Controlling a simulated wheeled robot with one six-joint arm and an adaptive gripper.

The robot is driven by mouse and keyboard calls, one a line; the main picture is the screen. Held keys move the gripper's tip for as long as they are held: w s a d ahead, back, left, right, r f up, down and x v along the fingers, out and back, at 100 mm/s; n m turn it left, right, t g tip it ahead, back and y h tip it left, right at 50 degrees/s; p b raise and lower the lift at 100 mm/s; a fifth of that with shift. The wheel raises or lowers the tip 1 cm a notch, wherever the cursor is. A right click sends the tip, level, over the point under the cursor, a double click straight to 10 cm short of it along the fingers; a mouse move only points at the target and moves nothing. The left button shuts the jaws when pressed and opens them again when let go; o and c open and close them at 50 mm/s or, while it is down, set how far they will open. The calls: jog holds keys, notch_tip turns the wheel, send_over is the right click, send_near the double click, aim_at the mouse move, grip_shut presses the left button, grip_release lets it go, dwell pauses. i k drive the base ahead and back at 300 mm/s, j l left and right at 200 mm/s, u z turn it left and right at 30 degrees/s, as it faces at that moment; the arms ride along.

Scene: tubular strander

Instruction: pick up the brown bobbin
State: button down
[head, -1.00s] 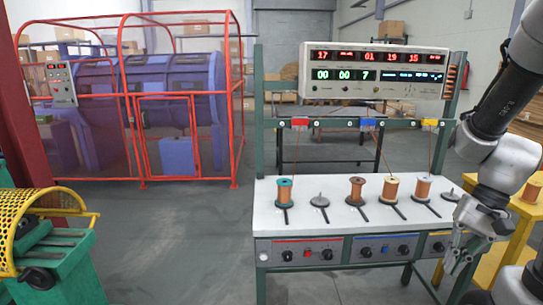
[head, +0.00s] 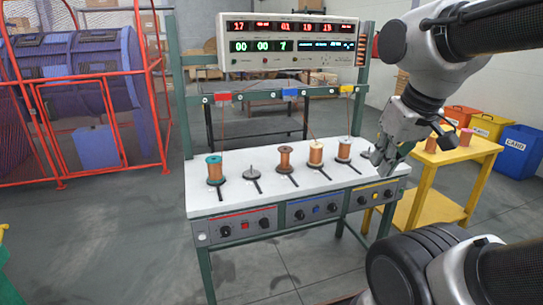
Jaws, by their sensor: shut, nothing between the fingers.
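The brown bobbin (head: 285,159) stands upright on a spindle near the middle of the white bench (head: 228,200) in the head view. Its flanges are dark brown and its winding is copper. My gripper (head: 379,163) is at the bench's right end, well to the right of the brown bobbin and apart from it. It points down with its fingers shut and empty.
A teal-topped bobbin (head: 215,169) stands to the left, and a cream-topped bobbin (head: 316,153) and a pale-topped bobbin (head: 344,149) to the right. An empty spindle (head: 252,174) lies between. A meter box (head: 290,40) hangs above. A yellow table (head: 455,155) stands right.

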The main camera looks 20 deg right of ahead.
aim_at(284, 165)
jog(key=i+j, duration=0.15)
jog(key=i, duration=0.4)
jog(key=i+j, duration=0.15)
jog(key=i, duration=0.4)
